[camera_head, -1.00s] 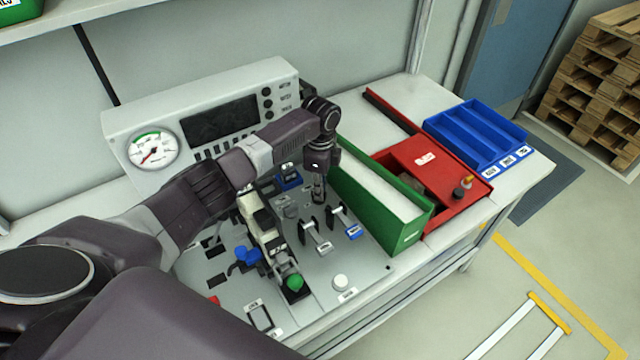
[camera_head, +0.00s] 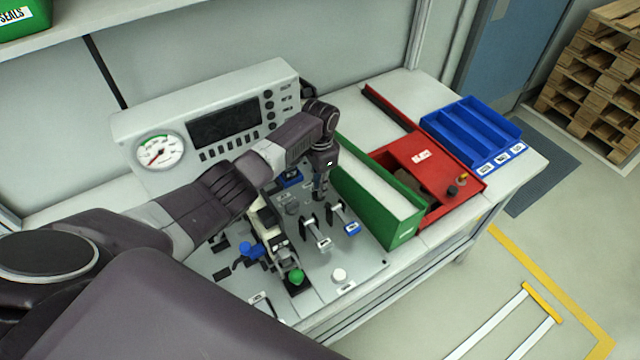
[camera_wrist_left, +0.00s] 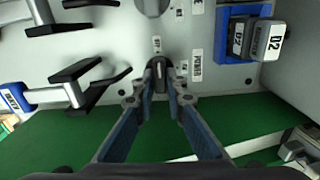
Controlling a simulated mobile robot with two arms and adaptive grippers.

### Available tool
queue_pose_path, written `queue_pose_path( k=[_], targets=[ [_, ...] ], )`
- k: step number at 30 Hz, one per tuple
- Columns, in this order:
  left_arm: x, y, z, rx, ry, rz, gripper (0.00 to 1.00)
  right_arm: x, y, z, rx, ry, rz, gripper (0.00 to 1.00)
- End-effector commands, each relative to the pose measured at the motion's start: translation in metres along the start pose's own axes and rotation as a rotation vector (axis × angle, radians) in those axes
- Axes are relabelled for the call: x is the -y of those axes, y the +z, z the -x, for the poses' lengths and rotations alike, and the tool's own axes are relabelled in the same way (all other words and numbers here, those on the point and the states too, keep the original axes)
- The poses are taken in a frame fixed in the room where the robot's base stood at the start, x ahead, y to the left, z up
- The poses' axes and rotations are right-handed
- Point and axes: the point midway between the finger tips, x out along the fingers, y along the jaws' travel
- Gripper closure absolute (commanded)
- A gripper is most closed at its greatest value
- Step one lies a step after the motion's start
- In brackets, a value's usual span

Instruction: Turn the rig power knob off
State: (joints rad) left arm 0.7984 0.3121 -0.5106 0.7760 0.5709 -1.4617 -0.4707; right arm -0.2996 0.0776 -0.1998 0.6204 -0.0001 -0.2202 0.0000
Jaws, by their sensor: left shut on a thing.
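The power knob (camera_wrist_left: 160,74) is small and dark and sits on the grey panel, beside a label reading POWER in the left wrist view. My left gripper (camera_wrist_left: 160,88) is shut on this knob, with a fingertip on either side of it. In the head view my left gripper (camera_head: 320,188) points down at the panel, next to the green bin, and hides the knob. My right gripper is not in view.
Toggle levers (camera_head: 314,232), a green button (camera_head: 296,277) and a white button (camera_head: 339,275) share the panel. A blue D2 block (camera_wrist_left: 236,38) is near the knob.

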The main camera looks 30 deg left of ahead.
Motion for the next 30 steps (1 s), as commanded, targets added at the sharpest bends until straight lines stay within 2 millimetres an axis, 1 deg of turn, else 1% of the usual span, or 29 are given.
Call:
queue_pose_path(
  k=[1, 6, 20, 21, 25, 30],
  targets=[
    [0.0014, -0.0013, 0.0028, -0.003, -0.003, 0.016, 1.00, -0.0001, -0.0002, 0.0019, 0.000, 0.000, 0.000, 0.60],
    [0.0014, -0.0014, 0.0024, -0.003, -0.003, 0.052, 1.00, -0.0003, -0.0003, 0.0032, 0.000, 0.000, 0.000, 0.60],
    [0.0019, -0.0016, 0.0023, -0.005, -0.003, 0.064, 1.00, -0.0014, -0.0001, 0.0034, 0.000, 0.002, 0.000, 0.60],
    [0.0019, -0.0017, 0.0023, -0.005, -0.003, 0.064, 0.86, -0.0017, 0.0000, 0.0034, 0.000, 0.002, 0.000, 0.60],
    [0.0015, -0.0012, 0.0018, -0.003, -0.003, 0.063, 0.72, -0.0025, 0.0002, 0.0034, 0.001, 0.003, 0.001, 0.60],
    [0.0010, -0.0007, 0.0010, -0.002, -0.001, 0.062, 0.71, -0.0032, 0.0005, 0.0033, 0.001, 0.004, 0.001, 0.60]
  ],
)
